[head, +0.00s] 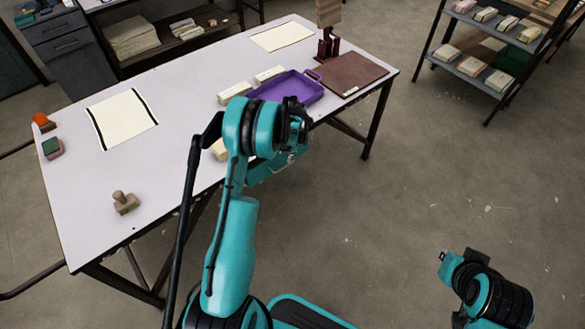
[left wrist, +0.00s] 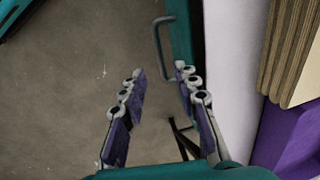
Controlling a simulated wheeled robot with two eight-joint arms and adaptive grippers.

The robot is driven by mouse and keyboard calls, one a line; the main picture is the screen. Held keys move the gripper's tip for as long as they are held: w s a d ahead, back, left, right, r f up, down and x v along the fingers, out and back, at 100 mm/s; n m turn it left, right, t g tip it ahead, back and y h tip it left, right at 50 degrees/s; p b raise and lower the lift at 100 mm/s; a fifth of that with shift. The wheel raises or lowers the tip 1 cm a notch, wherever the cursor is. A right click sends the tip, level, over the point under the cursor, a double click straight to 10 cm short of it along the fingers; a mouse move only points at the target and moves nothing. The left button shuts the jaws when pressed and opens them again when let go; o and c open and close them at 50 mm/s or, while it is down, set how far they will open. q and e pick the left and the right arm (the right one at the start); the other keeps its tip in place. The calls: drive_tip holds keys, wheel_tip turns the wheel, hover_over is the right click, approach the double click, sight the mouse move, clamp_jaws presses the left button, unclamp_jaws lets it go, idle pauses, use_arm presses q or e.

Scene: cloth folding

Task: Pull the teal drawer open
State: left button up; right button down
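The teal drawer front (left wrist: 181,40) shows as a narrow upright strip in the left wrist view, with a grey bar handle (left wrist: 157,42) standing out from it. My left gripper (left wrist: 160,76) is open and empty, with its purple-padded fingers apart. The handle appears just beyond the fingertips, in line with the gap. I see no contact. In the head view, my left arm reaches to the table's front edge and largely hides the drawer area. My right gripper (head: 450,262) is low at the right of the head view, away from the table; its fingers are unclear.
The pale table (head: 190,95) carries a purple tray (head: 288,88), a brown board (head: 348,72), cream blocks (head: 234,92), a wooden stamp (head: 125,203) and a black-edged sheet (head: 122,118). A shelf rack (head: 478,75) stands at the back right. The floor on the right is clear.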

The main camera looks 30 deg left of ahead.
sight(284, 166)
use_arm(q)
drive_tip(key=f+b, duration=0.1)
drive_tip(key=f, duration=0.1)
drive_tip(key=a+f+b, duration=0.1)
drive_tip(key=f, duration=0.2)
drive_tip(key=f+b, duration=0.1)
drive_tip(key=f, duration=0.2)
drive_tip(key=shift+w+a+f, duration=0.15)
drive_tip(key=shift+w+f, duration=0.05)
drive_tip(key=shift+w, duration=0.1)
clamp_jaws()
